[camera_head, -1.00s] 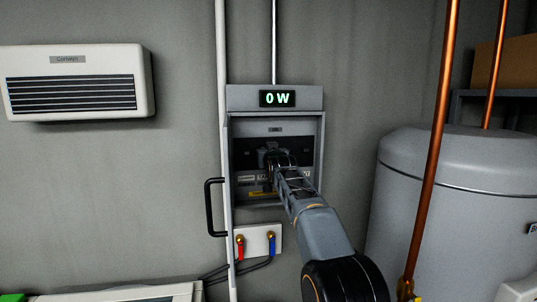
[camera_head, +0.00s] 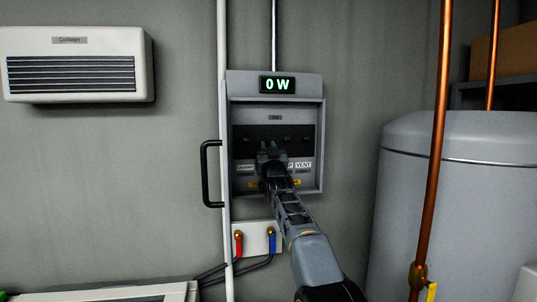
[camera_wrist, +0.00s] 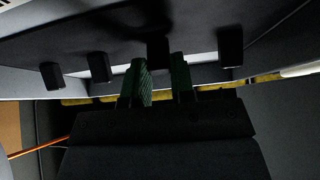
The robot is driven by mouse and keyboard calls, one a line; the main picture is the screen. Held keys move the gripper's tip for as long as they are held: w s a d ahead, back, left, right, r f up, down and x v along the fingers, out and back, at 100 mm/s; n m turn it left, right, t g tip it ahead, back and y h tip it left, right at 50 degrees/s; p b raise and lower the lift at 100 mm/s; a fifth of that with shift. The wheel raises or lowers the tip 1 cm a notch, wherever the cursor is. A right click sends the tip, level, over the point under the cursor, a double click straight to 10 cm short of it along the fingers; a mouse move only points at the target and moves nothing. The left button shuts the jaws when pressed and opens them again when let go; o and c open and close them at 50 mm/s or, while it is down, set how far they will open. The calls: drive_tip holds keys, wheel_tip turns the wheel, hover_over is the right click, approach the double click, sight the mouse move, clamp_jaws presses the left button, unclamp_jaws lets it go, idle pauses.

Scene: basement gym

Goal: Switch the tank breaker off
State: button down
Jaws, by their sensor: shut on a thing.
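The breaker panel (camera_head: 322,150) is a grey open-fronted box on the wall, with a row of black switches on a dark strip. My gripper (camera_head: 268,148) is at this row, left of the middle. In the wrist view its green-padded fingers (camera_wrist: 161,80) stand either side of one black switch (camera_wrist: 158,52) and are shut on it. Other black switches (camera_wrist: 98,66) stand to both sides, clear of the fingers. My gripper hides some labels below the row, so I cannot read the name of the held switch. A VENT label (camera_head: 303,164) shows at the right. The display (camera_head: 277,85) reads 0 W.
A black handle (camera_head: 205,175) sticks out at the panel's left side. Red and blue valves (camera_head: 255,238) are below it. A large grey tank (camera_head: 455,200) and a copper pipe (camera_head: 434,150) stand at the right. A white heater (camera_head: 75,65) hangs at the left.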

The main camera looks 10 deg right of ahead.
drive_tip(key=shift+f+t, duration=0.2)
drive_tip(key=shift+t, duration=0.3)
drive_tip(key=c, duration=1)
unclamp_jaws()
drive_tip(key=shift+o, duration=0.2)
drive_tip(key=shift+f+b, duration=0.15)
drive_tip(key=shift+b, duration=0.2)
drive_tip(key=b+v, duration=0.9)
drive_tip(key=v, duration=0.4)
drive_tip(key=shift+s, duration=0.3)
drive_tip(key=shift+f, duration=0.15)
